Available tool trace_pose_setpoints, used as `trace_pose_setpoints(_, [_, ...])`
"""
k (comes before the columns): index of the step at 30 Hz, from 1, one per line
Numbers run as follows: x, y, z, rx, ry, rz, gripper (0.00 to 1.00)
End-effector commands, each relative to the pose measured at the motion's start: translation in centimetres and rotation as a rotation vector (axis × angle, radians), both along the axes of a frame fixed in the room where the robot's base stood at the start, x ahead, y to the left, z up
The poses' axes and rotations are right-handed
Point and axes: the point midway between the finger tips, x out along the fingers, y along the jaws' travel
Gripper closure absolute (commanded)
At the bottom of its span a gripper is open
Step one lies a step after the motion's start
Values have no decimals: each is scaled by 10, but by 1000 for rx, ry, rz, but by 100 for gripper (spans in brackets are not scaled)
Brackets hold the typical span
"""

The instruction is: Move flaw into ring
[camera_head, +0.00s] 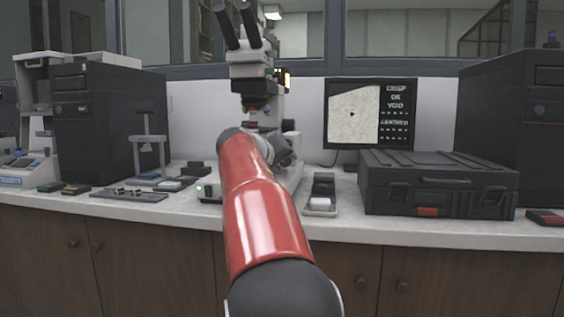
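A yellowish tint lies at the mark; a ring is too small to make out. Text at the screen's right seems to include "OK", "VOID" and "CENTRED". The microscope (258,72) stands behind my red arm, which hides its lower part and much of its stage. My gripper (284,152) is at the microscope's base, beside its stage area. Its fingers cannot be made out, nor whether it touches anything.
A black case (438,184) sits on the bench (345,228) to the right. A small dark device (321,194) with a white pad lies between it and my arm. Dark cabinets stand at both sides. Small tools and a stand (148,150) are at left.

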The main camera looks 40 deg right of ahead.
Motion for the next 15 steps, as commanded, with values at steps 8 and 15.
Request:
trace_pose_setpoints(8, [0, 0, 0, 1, 0, -1, 53])
trace_pose_setpoints(15, [-8, 18, 5, 1, -3, 2, 53])
